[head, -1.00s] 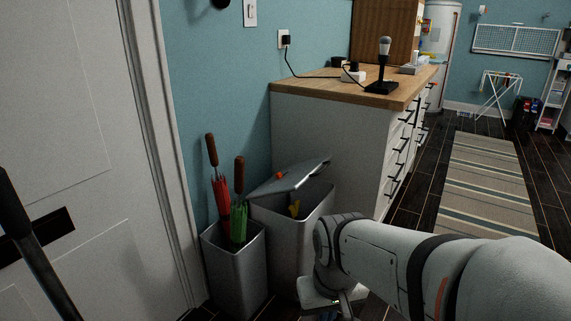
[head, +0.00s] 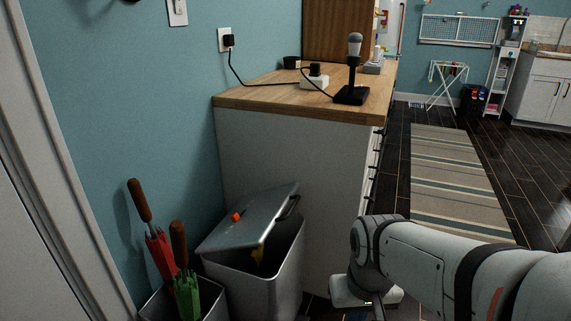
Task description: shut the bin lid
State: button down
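A grey metal bin (head: 262,287) stands on the floor against the end of the white counter unit. Its grey lid (head: 252,216) is raised and tilted, leaving a gap at the front through which something yellow shows inside. A dark handle sits at the lid's right edge, and a small orange thing (head: 236,216) lies on its upper face. My gripper (head: 366,301) is low, to the right of the bin and apart from it, partly cut off by the bottom edge. Its fingers do not show clearly.
An umbrella stand (head: 168,305) with a red and a green umbrella is just left of the bin. The counter (head: 290,95) with a wooden top, holding a microphone-like thing (head: 353,70), rises behind. Striped rug (head: 450,185) and open dark floor lie to the right.

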aim_at(259, 212)
jog(key=i, duration=0.85)
jog(key=u, duration=0.35)
